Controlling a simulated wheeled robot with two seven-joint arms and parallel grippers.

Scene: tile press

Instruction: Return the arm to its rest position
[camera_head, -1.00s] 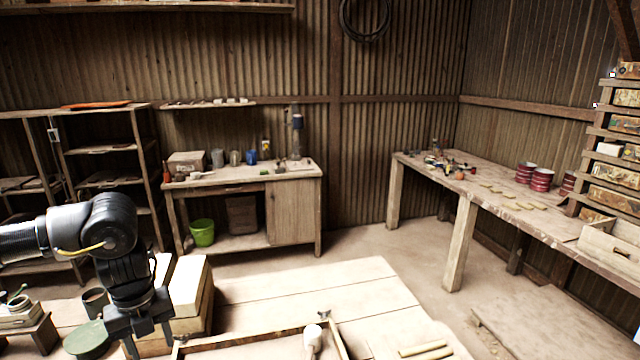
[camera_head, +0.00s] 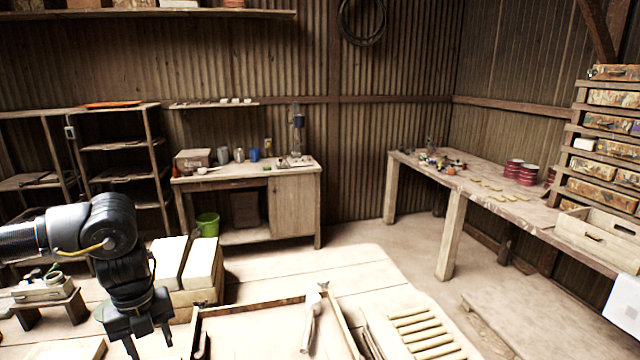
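My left arm comes in from the left, black and bent downward at the elbow. Its gripper (camera_head: 150,345) hangs at the bottom left with two fingers spread apart, and nothing shows between them. The lower fingertips come close to the picture's bottom edge. The gripper is left of a wooden frame (camera_head: 262,303) on the near table and in front of pale blocks (camera_head: 203,263). My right gripper is not in view.
A pale mallet-like tool (camera_head: 311,318) lies in the frame. A rack of yellowish strips (camera_head: 425,330) stands to its right. A small stand (camera_head: 45,300) is at the left. A workbench (camera_head: 490,195) with red tins (camera_head: 528,175) is at the right. Open floor (camera_head: 375,240) lies beyond the table.

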